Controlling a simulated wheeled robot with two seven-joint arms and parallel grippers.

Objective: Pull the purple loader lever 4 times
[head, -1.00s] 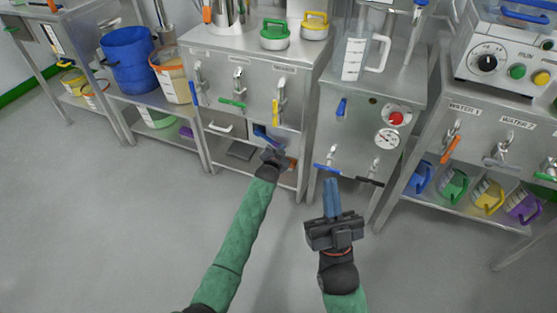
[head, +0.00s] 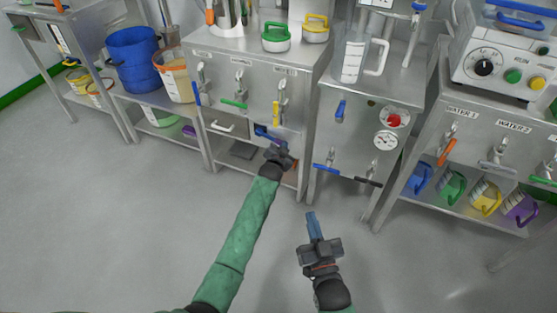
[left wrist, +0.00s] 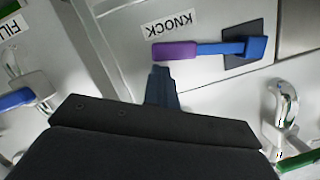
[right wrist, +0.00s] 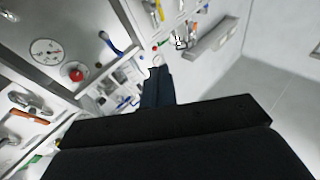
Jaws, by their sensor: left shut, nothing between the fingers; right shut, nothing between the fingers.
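A lever with a purple grip (left wrist: 175,51) and a blue arm (left wrist: 222,48) sits on a steel panel beside a KNOCK label in the left wrist view. In the head view the lever (head: 264,132) is low on the middle cabinet, partly hidden by my left gripper (head: 279,149). My left gripper's fingers (left wrist: 161,72) are shut and empty, with tips close to the purple grip; I cannot tell whether they touch it. My right gripper (head: 312,218) is shut and empty, over the floor in front of the cabinets. Its closed fingers show in the right wrist view (right wrist: 155,75).
The middle cabinet (head: 222,72) carries taps with blue, green and yellow handles. The cabinet with the gauge (head: 387,140) has blue and black handles low on its front. Scoops (head: 452,186) stand on the right shelf. The floor (head: 120,220) is clear.

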